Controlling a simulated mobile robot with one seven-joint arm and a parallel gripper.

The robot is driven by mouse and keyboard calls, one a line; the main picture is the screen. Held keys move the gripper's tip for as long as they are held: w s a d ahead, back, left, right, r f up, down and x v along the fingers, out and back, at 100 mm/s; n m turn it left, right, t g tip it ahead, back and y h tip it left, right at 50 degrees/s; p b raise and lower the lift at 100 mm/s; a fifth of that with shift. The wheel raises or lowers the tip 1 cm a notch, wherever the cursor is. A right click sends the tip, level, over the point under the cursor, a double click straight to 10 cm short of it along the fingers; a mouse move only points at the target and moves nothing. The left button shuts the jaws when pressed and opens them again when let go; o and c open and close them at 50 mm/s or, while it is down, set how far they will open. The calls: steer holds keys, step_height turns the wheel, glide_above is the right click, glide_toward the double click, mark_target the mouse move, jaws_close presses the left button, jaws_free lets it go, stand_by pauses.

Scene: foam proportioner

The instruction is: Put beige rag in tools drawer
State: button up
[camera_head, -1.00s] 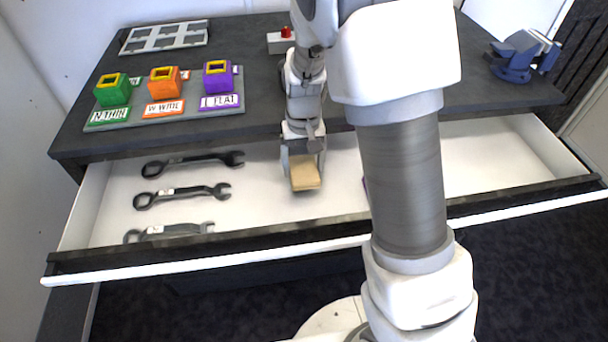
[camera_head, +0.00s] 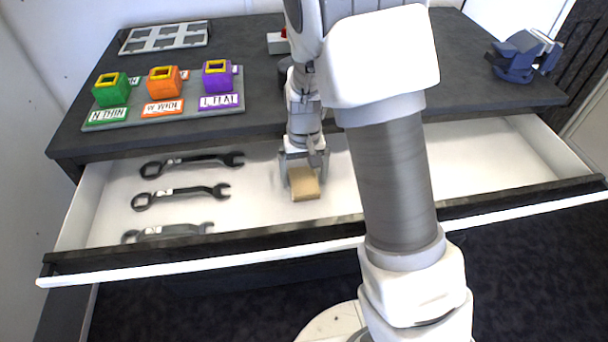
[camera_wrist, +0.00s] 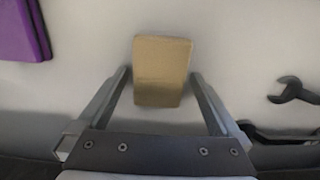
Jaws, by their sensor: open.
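The beige rag (camera_head: 304,185) is a small tan block-like piece in the open tools drawer (camera_head: 255,211). In the wrist view the beige rag (camera_wrist: 161,70) lies ahead of and partly between the finger tips, with gaps at both sides. My gripper (camera_head: 304,172) is open, reaching down into the drawer just behind the rag; its two fingers also show in the wrist view (camera_wrist: 158,85). Whether the rag rests flat on the drawer floor is hard to tell, but it appears to lie there.
Several dark wrenches (camera_head: 182,195) lie in the drawer's left part. A purple item (camera_wrist: 22,30) lies at the wrist view's upper left. Green, orange and purple blocks (camera_head: 164,82) stand on the worktop (camera_head: 270,75), with a grey grid tray (camera_head: 165,37) and a blue vise (camera_head: 518,57).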

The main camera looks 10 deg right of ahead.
mark_target(304, 180)
step_height(304, 180, up, 11)
steer(key=p, duration=0.3)
steer(key=s+d+r+t, duration=0.2)
steer(key=s+r, duration=0.6)
steer(key=s, duration=0.2)
steer(key=s+d+r+t, duration=0.3)
steer(key=s+r, duration=0.5)
steer(key=s, duration=0.2)
steer(key=shift+d+t, duration=0.15)
steer(key=shift+t, duration=0.15)
